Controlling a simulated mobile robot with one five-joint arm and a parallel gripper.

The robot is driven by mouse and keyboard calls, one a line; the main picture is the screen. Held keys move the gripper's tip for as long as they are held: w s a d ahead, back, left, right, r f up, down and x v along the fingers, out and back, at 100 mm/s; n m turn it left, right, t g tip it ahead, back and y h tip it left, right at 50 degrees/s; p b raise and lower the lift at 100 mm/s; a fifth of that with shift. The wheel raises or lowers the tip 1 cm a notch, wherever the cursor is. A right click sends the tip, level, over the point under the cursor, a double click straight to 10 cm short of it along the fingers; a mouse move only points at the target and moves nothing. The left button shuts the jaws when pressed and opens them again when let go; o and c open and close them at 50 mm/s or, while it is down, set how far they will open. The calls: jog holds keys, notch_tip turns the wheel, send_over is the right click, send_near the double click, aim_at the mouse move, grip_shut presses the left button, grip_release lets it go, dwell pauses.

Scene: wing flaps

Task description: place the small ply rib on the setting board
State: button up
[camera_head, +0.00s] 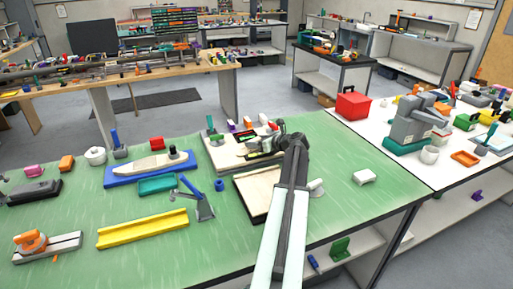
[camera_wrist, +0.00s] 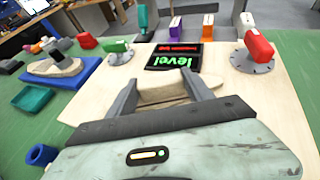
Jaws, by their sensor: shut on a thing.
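My gripper (camera_head: 276,143) is over the right part of the pale wooden setting board (camera_head: 220,158). In the wrist view my gripper (camera_wrist: 163,92) is shut on the small ply rib (camera_wrist: 162,90), a pale piece between the two grey fingers. The setting board (camera_wrist: 255,95) spreads beneath and beyond it. A black display (camera_wrist: 173,58) with green "level" lettering and a red strip lies just past the rib. I cannot tell whether the rib touches the board. In the head view my arm and gripper hide the rib.
A blue tray (camera_head: 125,174) with a boat-shaped piece, a teal tray (camera_head: 157,185) and a yellow channel (camera_head: 143,229) lie left. Green tabletop (camera_head: 340,150) is free at right.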

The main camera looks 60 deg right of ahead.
jog(key=o, duration=1.4)
jog(key=shift+c, duration=0.2)
jog(key=shift+r+p, duration=0.2)
jog(key=shift+p, duration=0.15)
jog(key=p+v, duration=0.4)
jog(key=v, duration=0.8)
jog(key=shift+f, duration=0.2)
